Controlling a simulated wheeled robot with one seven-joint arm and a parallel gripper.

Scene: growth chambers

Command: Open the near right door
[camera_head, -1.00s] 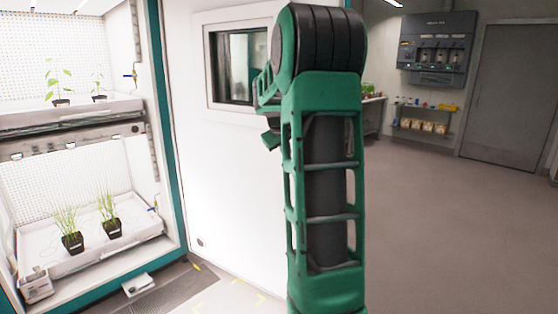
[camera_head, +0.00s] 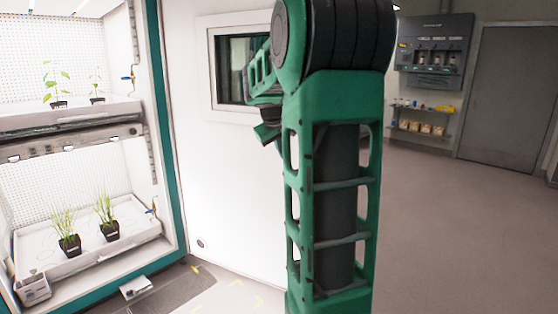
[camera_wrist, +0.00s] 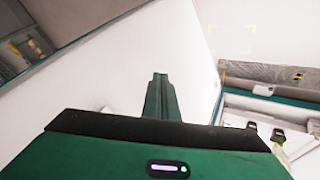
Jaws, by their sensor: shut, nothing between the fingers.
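A white door panel (camera_head: 228,180) with a small framed window (camera_head: 240,68) stands swung out from the right edge of a lit growth chamber. The chamber's front is uncovered there. My arm stands in front of the panel and hides its right part. In the wrist view my gripper (camera_wrist: 162,80) is shut and empty, in front of a white surface (camera_wrist: 120,50) that looks like the door. I cannot tell whether the fingers touch it. The gripper's tip is hidden in the head view, and no handle shows clearly.
The chamber holds an upper tray (camera_head: 30,122) and a lower tray (camera_head: 140,236) with potted plants. A wall dispenser (camera_head: 435,50) and a grey door (camera_head: 498,95) are at the back right. The floor at right is clear.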

